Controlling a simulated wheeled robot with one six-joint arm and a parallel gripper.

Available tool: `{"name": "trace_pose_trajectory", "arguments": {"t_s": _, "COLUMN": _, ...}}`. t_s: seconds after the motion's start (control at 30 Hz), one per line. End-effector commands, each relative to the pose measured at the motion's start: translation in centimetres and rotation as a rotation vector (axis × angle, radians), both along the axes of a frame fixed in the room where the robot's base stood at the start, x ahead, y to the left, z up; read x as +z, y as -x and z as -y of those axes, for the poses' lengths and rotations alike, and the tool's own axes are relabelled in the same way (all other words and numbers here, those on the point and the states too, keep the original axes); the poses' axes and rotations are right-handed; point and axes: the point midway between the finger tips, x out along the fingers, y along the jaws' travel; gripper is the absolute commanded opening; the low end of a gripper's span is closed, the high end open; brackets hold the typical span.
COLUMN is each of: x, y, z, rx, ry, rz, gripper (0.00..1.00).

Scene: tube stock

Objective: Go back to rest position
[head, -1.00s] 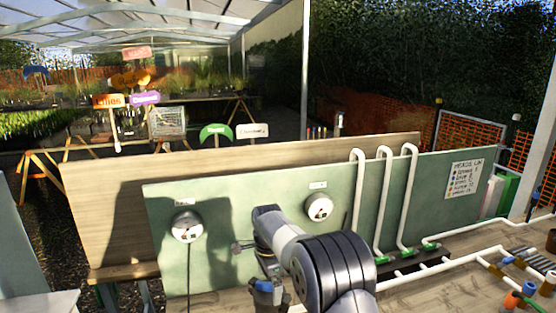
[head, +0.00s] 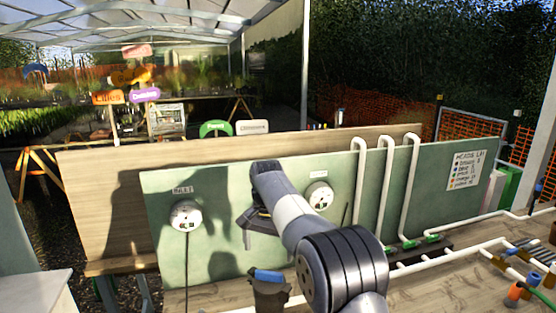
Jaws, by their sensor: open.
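My gripper (head: 254,228) is in front of the green backboard, to the left of the right-hand round white fitting. It is open, and no object shows in it. It points down and to the left, and part of it is hidden by my own arm. My arm rises from the bottom of the picture and bends over near the top of the board. The gripper looks clear of the bench top.
The green backboard (head: 225,255) carries two round white fittings, left (head: 186,215) and right (head: 319,196), and several white pipes (head: 384,195). A dark cup-like thing with a blue part (head: 269,285) is below the gripper. Pipes and fittings lie on the wooden bench (head: 440,290).

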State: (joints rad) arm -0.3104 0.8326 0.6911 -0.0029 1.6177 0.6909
Motion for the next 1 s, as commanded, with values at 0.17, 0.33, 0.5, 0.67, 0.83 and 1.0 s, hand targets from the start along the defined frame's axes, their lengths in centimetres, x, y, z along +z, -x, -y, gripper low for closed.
{"name": "trace_pose_trajectory", "arguments": {"t_s": 0.17, "x": 1.4, "y": 0.0, "z": 0.0, "rx": 0.141, "ry": 0.0, "rz": 0.002, "gripper": 1.0}}
{"name": "trace_pose_trajectory", "arguments": {"t_s": 0.33, "x": 0.7, "y": 0.0, "z": 0.0, "rx": 0.07, "ry": 0.001, "rz": -0.003, "gripper": 1.0}}
{"name": "trace_pose_trajectory", "arguments": {"t_s": 0.5, "x": -0.7, "y": 0.0, "z": 0.0, "rx": -0.07, "ry": 0.001, "rz": -0.002, "gripper": 1.0}}
{"name": "trace_pose_trajectory", "arguments": {"t_s": 0.67, "x": -1.9, "y": 0.0, "z": 0.0, "rx": -0.202, "ry": 0.001, "rz": -0.003, "gripper": 1.0}}
{"name": "trace_pose_trajectory", "arguments": {"t_s": 0.83, "x": -3.3, "y": 0.0, "z": 0.0, "rx": -0.341, "ry": 0.0, "rz": -0.003, "gripper": 1.0}}
{"name": "trace_pose_trajectory", "arguments": {"t_s": 1.0, "x": -4.6, "y": 0.0, "z": 0.0, "rx": -0.479, "ry": -0.001, "rz": -0.002, "gripper": 1.0}}
